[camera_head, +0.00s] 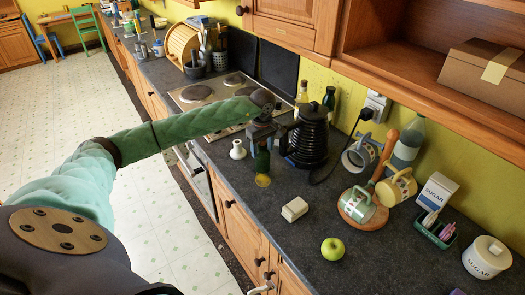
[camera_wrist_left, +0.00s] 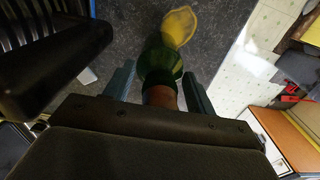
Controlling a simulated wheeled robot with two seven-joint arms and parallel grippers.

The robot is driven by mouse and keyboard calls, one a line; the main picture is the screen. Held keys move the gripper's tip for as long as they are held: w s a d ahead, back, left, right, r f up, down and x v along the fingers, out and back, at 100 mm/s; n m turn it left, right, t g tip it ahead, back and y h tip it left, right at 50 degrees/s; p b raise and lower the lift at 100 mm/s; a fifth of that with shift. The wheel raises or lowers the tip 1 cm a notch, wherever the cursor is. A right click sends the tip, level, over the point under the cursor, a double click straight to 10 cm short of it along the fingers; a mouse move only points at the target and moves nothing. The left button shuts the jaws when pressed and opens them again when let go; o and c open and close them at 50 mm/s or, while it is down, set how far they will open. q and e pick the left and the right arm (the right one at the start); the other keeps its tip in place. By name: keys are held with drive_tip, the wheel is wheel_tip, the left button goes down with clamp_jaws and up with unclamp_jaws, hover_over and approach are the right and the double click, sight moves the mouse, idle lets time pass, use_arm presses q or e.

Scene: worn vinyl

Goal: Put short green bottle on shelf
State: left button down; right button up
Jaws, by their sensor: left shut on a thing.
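The short green bottle (camera_head: 262,160) is dark green and upright at the counter's front edge, beside the black kettle. My left gripper (camera_head: 268,134) reaches down onto its upper part. In the left wrist view the bottle (camera_wrist_left: 160,66) is between the two fingers of the gripper (camera_wrist_left: 157,88), which is shut on it. I cannot tell whether its base touches the counter. The wooden shelf (camera_head: 430,92) is at the upper right, with a cardboard box (camera_head: 484,76) on it. My right gripper is not in view.
The black kettle (camera_head: 308,138) stands close right of the gripper, and a small white vase (camera_head: 238,150) close left. Another green bottle (camera_head: 329,97) stands behind. A yellow patch (camera_head: 263,181) shows by the bottle's base. Mugs (camera_head: 357,204) and an apple (camera_head: 332,249) are right. The shelf's left part is clear.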

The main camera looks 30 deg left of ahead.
use_arm(q)
drive_tip(key=shift+f, duration=0.7)
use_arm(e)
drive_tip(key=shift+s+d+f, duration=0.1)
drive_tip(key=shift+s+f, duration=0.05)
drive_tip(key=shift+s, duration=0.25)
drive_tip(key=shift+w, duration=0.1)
use_arm(q)
drive_tip(key=shift+f, duration=0.1)
drive_tip(key=c, duration=0.6)
unclamp_jaws()
drive_tip(key=shift+c, duration=0.2)
drive_tip(key=shift+o, duration=0.7)
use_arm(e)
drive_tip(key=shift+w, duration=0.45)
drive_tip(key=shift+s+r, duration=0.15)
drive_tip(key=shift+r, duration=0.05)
